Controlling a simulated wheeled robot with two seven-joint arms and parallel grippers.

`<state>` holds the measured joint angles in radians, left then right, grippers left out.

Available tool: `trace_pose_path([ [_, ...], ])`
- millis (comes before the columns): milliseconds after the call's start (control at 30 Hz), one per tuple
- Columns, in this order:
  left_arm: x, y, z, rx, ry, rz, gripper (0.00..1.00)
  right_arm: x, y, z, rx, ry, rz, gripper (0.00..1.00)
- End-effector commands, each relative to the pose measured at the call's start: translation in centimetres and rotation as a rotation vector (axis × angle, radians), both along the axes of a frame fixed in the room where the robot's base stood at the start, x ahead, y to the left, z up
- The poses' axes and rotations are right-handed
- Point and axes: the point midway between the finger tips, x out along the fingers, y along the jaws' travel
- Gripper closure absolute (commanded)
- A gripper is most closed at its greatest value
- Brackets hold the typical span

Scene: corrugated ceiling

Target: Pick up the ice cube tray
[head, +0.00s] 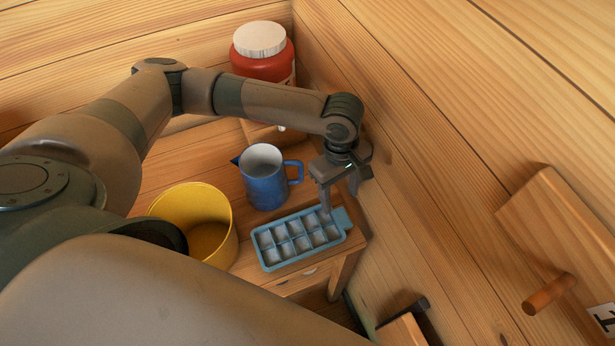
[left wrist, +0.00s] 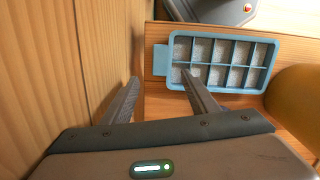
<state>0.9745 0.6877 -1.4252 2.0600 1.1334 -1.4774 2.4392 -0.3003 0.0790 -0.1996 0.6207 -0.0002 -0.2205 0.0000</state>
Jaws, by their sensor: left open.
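The ice cube tray (head: 290,246) is light blue with two rows of filled compartments and a tab at one end. It lies on a small wooden table (head: 250,268) near its front right corner. In the left wrist view the tray (left wrist: 250,88) lies beyond the fingers, its tab (left wrist: 160,60) at the left. My left gripper (head: 341,204) is open and empty at the tray's tab end, pointing down. In the left wrist view the open fingers of the left gripper (left wrist: 160,80) reach toward the tab end, one overlapping the tray's edge in the picture. Contact cannot be told.
A blue pitcher (head: 265,182) stands just behind the tray. A yellow bucket (head: 190,205) is to its left. A red jar with a white lid (head: 262,62) stands at the back. A wooden wall (head: 420,170) rises close to the right of the gripper.

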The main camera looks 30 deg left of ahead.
Motion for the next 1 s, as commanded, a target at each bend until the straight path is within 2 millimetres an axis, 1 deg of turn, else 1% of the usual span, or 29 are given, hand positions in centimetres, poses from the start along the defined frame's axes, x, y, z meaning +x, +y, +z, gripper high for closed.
trace_pose_path([
  [367, -0.1, 0.0, -0.3, 0.000, 0.001, 0.001, 0.46, 0.0, 0.0, 0.2, 0.000, 0.000, 0.000, 0.69],
  [467, -0.2, 0.0, -1.0, 0.001, 0.003, 0.001, 0.46, 0.0, 0.0, 0.6, 0.000, 0.000, 0.000, 0.69],
  [633, -0.5, 0.0, -3.0, 0.001, 0.003, 0.001, 0.46, 0.0, 0.0, 1.5, 0.000, 0.000, 0.000, 0.69],
  [700, -0.5, -0.1, -4.0, 0.001, 0.002, 0.001, 0.46, 0.0, 0.0, 1.5, 0.000, 0.000, 0.000, 0.69],
  [800, -0.5, -0.2, -4.8, 0.000, 0.001, 0.001, 0.46, 0.0, 0.0, 1.7, 0.000, 0.000, 0.000, 0.69],
  [1000, -0.5, -0.2, -5.2, 0.000, 0.000, 0.000, 0.46, 0.0, 0.0, 1.6, 0.000, 0.000, 0.001, 0.69],
])
